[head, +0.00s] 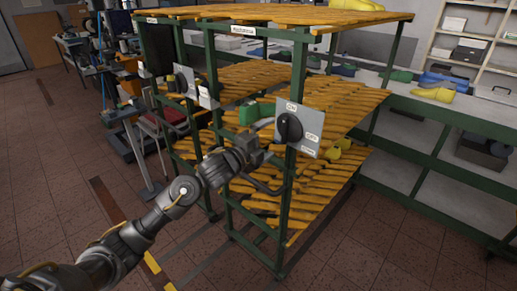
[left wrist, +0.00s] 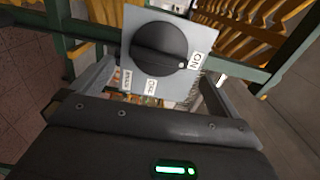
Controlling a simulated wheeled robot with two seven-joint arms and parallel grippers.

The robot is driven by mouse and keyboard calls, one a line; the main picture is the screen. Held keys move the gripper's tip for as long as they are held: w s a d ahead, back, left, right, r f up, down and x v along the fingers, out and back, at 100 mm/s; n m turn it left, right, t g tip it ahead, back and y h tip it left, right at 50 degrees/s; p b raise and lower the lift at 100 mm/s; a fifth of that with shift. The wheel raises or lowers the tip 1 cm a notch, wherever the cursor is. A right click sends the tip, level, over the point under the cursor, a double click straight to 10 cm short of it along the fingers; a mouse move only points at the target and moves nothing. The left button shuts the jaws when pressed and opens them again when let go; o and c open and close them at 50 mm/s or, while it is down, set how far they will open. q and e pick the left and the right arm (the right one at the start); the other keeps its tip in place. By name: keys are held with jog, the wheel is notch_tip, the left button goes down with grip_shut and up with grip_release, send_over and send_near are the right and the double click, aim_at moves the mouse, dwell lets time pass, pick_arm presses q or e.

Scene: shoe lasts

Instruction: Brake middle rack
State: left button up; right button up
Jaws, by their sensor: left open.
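Green-framed racks with slatted yellow wooden shelves (head: 322,104) stand close together; which one is the middle rack I cannot tell. A grey switch plate (head: 311,118) with a black round knob (head: 289,127) is on the nearest post. In the left wrist view the knob (left wrist: 158,48) has its white mark toward the ON label (left wrist: 195,61); OFF and BRAKE labels sit below it. My left gripper (head: 273,156) is open in front of the plate, its fingers (left wrist: 160,75) spread either side of the knob's lower part. Contact is not clear. My right gripper is not in view.
Further switch plates (head: 186,81) sit on posts to the left. A long green-framed bench (head: 445,115) runs behind at right. Tiled floor (head: 385,235) is clear at front right.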

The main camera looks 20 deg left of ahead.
pick_arm(q)
jog(key=shift+b+v, duration=0.3)
jog(key=shift+v, duration=1.8)
